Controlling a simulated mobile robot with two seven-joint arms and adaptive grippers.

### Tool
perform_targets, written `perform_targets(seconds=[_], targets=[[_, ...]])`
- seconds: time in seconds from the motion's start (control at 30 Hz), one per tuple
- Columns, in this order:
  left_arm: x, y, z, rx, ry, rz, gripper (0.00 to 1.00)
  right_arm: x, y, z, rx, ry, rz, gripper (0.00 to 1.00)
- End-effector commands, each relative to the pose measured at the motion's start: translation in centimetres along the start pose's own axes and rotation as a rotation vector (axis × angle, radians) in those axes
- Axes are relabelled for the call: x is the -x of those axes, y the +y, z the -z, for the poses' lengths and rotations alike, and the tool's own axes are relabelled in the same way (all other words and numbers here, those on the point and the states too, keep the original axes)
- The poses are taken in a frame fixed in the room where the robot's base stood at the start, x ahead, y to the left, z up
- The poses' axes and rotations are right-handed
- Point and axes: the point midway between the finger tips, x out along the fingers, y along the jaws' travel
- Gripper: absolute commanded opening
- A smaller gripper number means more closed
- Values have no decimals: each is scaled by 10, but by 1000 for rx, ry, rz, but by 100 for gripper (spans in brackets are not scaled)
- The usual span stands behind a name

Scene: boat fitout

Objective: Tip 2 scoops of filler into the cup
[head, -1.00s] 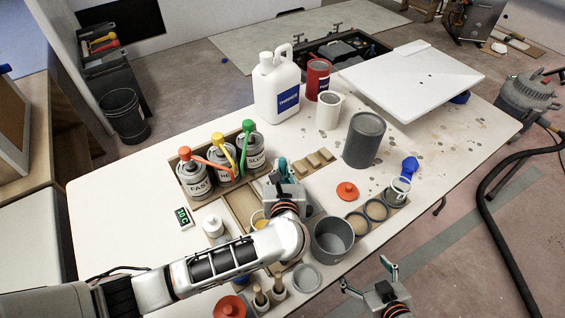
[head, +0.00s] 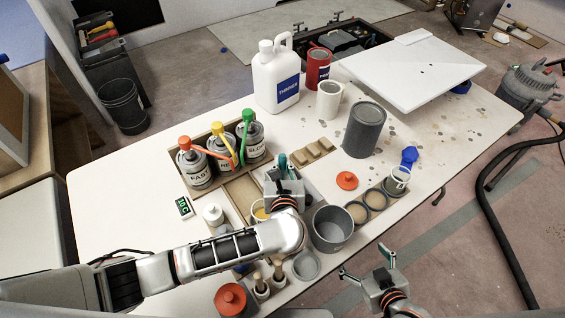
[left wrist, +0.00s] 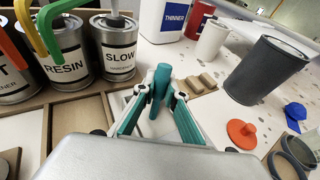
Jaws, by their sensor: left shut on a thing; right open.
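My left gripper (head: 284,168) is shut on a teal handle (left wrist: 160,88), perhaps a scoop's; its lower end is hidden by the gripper. It is over the wooden tray, behind the open grey pot (head: 332,229). My right gripper (head: 366,264) is open and empty, off the table's front edge. A small pale cup (head: 397,181) stands at the right end of a wooden rack. A white cup (head: 329,99) stands further back. I cannot tell which vessel is the task's cup or which holds filler. A yellow-topped container (head: 260,212) is partly hidden by my left arm.
Pump tins (head: 197,172) labelled FAST, RESIN and SLOW stand left of my left gripper. Behind are a THINNER jug (head: 276,78), a red tin (head: 317,67) and a white panel (head: 412,72). A tall grey tin (head: 364,131) and an orange lid (head: 347,180) are to the right.

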Motion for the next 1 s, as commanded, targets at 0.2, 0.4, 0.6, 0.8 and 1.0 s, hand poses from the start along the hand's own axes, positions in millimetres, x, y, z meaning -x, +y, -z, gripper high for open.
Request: perform_targets(seconds=[0.2, 0.4, 0.6, 0.8, 1.0], targets=[[0, 1, 5, -2, 10, -3, 0, 0, 1, 0, 0, -1, -1, 84], [2, 1, 1, 0, 11, -2, 0, 0, 1, -1, 1, -1, -1, 84], [6, 0, -14, 2, 8, -2, 0, 0, 2, -2, 6, -2, -1, 84], [10, 0, -30, 1, 6, -1, 0, 0, 3, -2, 9, -3, -1, 84], [15, -1, -44, 2, 4, 0, 0, 0, 3, -2, 9, -3, 0, 84]])
